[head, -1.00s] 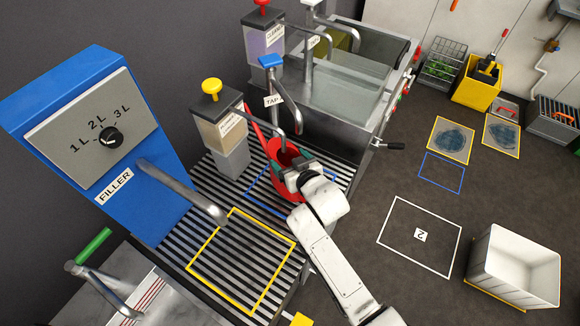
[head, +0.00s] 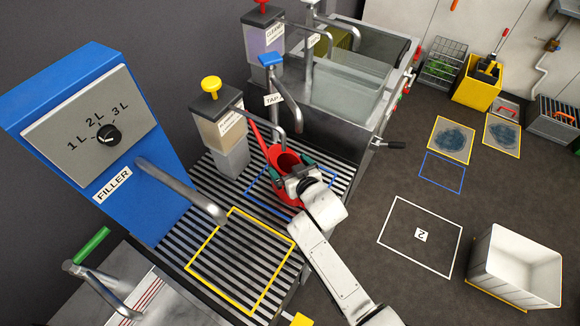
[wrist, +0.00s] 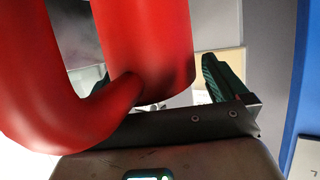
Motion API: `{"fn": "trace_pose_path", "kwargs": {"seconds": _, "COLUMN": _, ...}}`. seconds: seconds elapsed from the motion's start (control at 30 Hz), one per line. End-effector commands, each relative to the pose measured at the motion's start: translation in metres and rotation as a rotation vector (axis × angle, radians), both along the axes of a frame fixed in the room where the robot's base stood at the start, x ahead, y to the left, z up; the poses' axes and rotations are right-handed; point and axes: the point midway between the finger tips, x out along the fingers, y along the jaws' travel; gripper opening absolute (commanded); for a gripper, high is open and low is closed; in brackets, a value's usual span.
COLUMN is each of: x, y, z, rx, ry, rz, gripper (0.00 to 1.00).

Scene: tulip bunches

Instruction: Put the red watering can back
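The red watering can (head: 286,161) stands about upright on the slatted grate (head: 215,238), at the blue outlined square (head: 256,197), under the tap spouts. Its spout points up and left. My gripper (head: 292,166) is at its near side, with its dark green fingers spread apart. In the wrist view, the can's red body and thick handle (wrist: 35,120) fill the left and middle, close to the camera. The right finger (wrist: 222,80) stands apart from the red body, at the end of the gripper bar.
The blue filler (head: 160,195) with its spout stands left. A yellow-topped dispenser (head: 222,130) and the blue-topped tap (head: 271,75) stand close behind the can. The yellow outlined square (head: 208,238) on the grate is empty. A white bin (head: 515,265) stands on the floor at right.

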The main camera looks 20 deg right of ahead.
Motion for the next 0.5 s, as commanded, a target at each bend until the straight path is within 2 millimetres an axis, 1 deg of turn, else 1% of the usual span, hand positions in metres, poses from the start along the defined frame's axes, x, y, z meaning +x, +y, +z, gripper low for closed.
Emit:
{"fn": "trace_pose_path", "kwargs": {"seconds": 0.2, "x": 0.000, "y": 0.000, "z": 0.006, "rx": 0.000, "ry": 0.000, "rz": 0.000, "gripper": 1.00}}
{"fn": "trace_pose_path", "kwargs": {"seconds": 0.27, "x": -0.006, "y": 0.000, "z": 0.005, "rx": 0.000, "ry": 0.001, "rz": 0.000, "gripper": 1.00}}
{"fn": "trace_pose_path", "kwargs": {"seconds": 0.37, "x": -0.020, "y": -0.001, "z": 0.011, "rx": 0.001, "ry": 0.000, "rz": 0.000, "gripper": 1.00}}
{"fn": "trace_pose_path", "kwargs": {"seconds": 0.5, "x": -0.045, "y": -0.002, "z": 0.021, "rx": 0.000, "ry": 0.000, "rz": 0.001, "gripper": 1.00}}
